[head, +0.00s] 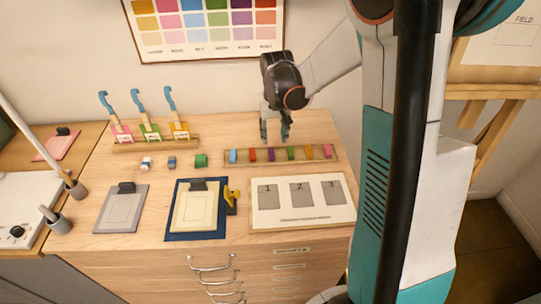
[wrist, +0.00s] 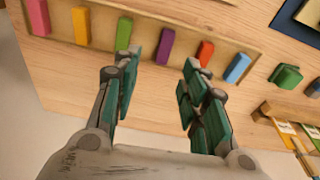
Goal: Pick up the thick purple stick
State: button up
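The thick purple stick (head: 271,154) lies in a shallow wooden tray (head: 262,162) in a row of colored sticks. In the wrist view the purple stick (wrist: 165,46) is near the top middle, between a green stick (wrist: 124,33) and a red stick (wrist: 205,53). My gripper (head: 275,138) is above the back edge of the tray in the head view. In the wrist view my gripper (wrist: 162,75) is open and empty, its teal fingers spread, with the purple stick showing beyond the gap between the fingertips.
Blue (head: 233,156), orange (head: 309,152) and pink (head: 327,151) sticks share the tray. A board with numbered squares (head: 302,221) lies in front of it. A brush rack (head: 157,142) stands at left, with small blocks including a green one (head: 201,160) before it.

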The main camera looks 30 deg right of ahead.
aim_at(271, 152)
jog(key=f, duration=0.3)
jog(key=shift+w+d+f+b, duration=0.1)
jog(key=shift+w+f+b, duration=0.15)
jog(key=shift+b, duration=0.1)
jog(key=f, duration=0.1)
jog(key=f+b, duration=0.1)
jog(key=f, duration=0.1)
jog(key=f+b, duration=0.1)
jog(key=f, duration=0.1)
jog(key=shift+w+a+f, duration=0.1)
jog(key=shift+w+a, duration=0.1)
jog(key=shift+w, duration=0.2)
jog(key=c, duration=0.9)
